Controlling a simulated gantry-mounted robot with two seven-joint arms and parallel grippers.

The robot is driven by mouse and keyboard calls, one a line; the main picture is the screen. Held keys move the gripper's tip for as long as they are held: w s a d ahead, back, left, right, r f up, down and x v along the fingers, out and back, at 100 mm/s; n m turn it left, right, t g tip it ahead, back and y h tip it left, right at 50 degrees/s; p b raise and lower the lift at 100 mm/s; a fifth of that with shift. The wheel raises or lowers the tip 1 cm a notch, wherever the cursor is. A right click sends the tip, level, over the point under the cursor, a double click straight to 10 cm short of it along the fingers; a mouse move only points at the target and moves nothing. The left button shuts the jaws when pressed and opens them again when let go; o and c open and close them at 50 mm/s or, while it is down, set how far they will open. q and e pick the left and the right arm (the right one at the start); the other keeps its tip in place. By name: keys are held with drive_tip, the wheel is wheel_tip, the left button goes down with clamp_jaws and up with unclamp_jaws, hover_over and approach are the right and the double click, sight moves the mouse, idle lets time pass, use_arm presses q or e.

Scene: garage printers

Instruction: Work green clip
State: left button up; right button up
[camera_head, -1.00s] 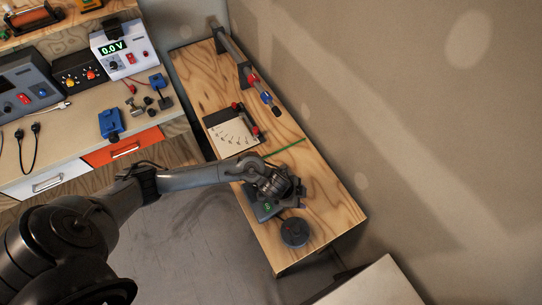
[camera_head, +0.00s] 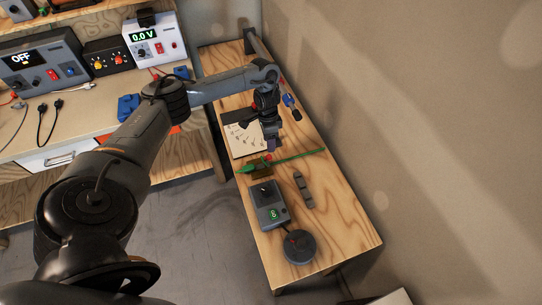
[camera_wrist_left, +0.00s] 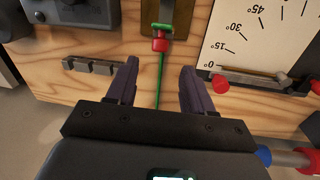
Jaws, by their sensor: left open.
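A green clip (camera_head: 247,167) lies at the left edge of the narrow wooden bench, by a small brown block. In the left wrist view its green part (camera_wrist_left: 162,27) is at the top, with a red piece (camera_wrist_left: 160,42) just below. A thin green rod or lead (camera_head: 305,155) runs from there across the bench. My left gripper (camera_head: 271,143) is above the bench beside the angle board. In the left wrist view the gripper (camera_wrist_left: 160,66) is open and empty, and the green line passes between its fingers. My right gripper is not in view.
The angle board (camera_head: 245,139) lies close to the gripper. A grey box with a green display (camera_head: 268,205), a grey slotted block (camera_head: 303,190) and a round dark puck (camera_head: 299,247) stand nearer the front. The bench's front right is bare.

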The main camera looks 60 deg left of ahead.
sight(268, 159)
use_arm(q)
drive_tip(key=f, duration=0.2)
drive_tip(key=f+b, duration=0.2)
drive_tip(key=f, duration=0.1)
drive_tip(key=shift+s+d+f, duration=0.1)
drive_tip(key=shift+d+f, duration=0.25)
drive_tip(key=shift+d+f+b, duration=0.1)
drive_tip(key=shift+f+b, duration=0.2)
drive_tip(key=shift+f, duration=0.55)
clamp_jaws()
